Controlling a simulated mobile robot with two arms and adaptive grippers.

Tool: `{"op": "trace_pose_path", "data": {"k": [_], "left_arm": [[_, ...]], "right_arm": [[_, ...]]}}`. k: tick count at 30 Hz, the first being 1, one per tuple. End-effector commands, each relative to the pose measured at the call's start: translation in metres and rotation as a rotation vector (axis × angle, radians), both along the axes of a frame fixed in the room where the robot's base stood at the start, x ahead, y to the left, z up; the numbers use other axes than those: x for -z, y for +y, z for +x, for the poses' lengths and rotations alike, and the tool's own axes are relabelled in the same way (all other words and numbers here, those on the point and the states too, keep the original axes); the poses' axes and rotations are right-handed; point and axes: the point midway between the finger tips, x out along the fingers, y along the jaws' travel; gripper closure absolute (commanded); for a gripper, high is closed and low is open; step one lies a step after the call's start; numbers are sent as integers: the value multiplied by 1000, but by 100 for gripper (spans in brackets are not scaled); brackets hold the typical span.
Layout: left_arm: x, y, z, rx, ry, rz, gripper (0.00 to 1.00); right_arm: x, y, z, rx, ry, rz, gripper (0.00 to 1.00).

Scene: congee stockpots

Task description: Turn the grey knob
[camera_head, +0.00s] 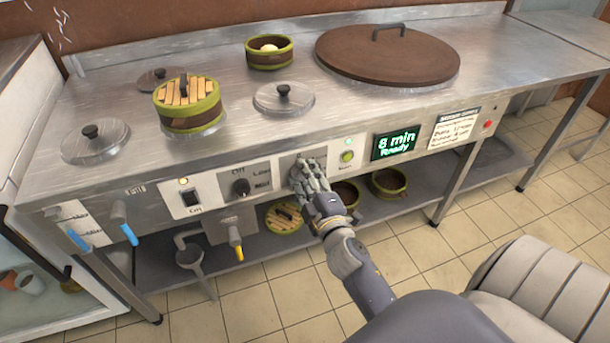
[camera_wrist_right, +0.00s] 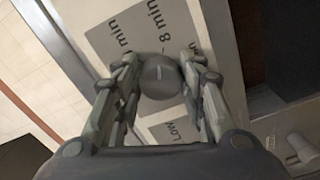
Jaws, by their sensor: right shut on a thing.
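My left gripper is not in view.
Steamer baskets (camera_head: 188,105) and a large brown lid (camera_head: 388,55) stand on the counter (camera_head: 340,112).

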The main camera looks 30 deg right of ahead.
Motion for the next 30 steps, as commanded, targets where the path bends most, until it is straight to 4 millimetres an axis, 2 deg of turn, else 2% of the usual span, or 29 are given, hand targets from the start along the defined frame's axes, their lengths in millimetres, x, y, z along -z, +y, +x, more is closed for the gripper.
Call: {"op": "trace_pose_path", "data": {"k": [10,27,28,30], "left_arm": [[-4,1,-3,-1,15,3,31],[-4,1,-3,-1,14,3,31],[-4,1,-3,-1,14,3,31],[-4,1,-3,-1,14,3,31]], "right_arm": [[0,-1,0,3,-34,140,86],[1,-1,0,3,-38,165,86],[1,-1,0,3,-38,165,56],[1,-1,0,3,-38,165,43]]}}
